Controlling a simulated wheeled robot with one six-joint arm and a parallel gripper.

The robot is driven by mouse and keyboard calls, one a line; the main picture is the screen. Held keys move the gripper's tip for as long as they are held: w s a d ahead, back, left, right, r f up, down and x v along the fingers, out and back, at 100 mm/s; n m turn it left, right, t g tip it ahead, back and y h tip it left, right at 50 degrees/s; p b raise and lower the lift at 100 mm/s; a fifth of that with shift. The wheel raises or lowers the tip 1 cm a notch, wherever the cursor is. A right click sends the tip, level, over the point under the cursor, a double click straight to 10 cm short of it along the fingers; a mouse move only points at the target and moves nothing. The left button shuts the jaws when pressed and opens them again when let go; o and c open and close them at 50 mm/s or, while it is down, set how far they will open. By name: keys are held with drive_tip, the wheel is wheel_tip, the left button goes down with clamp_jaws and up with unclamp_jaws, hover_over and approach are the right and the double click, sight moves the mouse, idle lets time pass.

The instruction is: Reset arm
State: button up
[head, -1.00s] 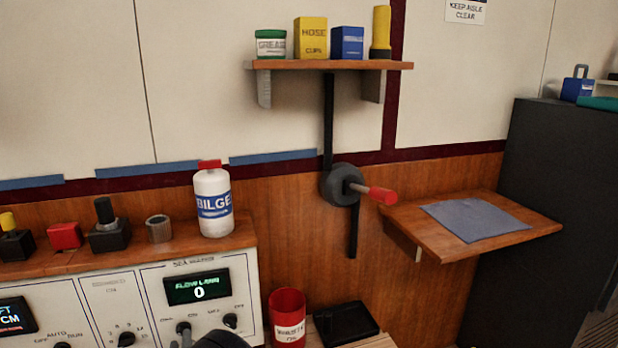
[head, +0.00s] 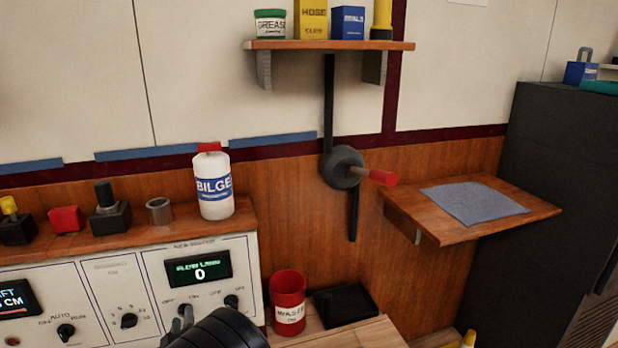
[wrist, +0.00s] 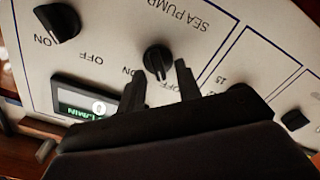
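My gripper (wrist: 160,72) is open in the wrist view, with its two dark fingers apart. A black knob (wrist: 158,60) on the white panel lies between and just past the fingertips, under upside-down "SEA PUMP" lettering. Clear gaps show on both sides of it, so it does not look gripped. In the head view my gripper (head: 186,322) is at the bottom edge, in front of the panel's left lower knob, mostly hidden by my black wrist. A second knob (head: 231,301) sits to its right, also in the wrist view (wrist: 57,22). The green display (head: 198,269) reads 0.
A white bilge bottle (head: 213,185) stands on the console ledge. A red waste bin (head: 288,297) and a black tray (head: 344,305) stand right of the panel. A red-handled crank (head: 343,167) is on the wall, left of a shelf with a grey cloth (head: 474,203).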

drive_tip(key=shift+s+d+m+b, duration=0.4)
drive_tip(key=shift+s+m+b, duration=0.75)
drive_tip(key=shift+m, duration=1.5)
drive_tip(key=shift+s+d+m+b, duration=0.45)
drive_tip(key=shift+m+b, duration=1.35)
drive_tip(key=shift+m, duration=0.9)
drive_tip(key=shift+s+d+m+b, duration=0.35)
drive_tip(key=shift+s+m+b, duration=0.8)
drive_tip(key=shift+m, duration=1.5)
drive_tip(key=shift+w+d, duration=0.1)
drive_tip(key=shift+w, duration=0.3)
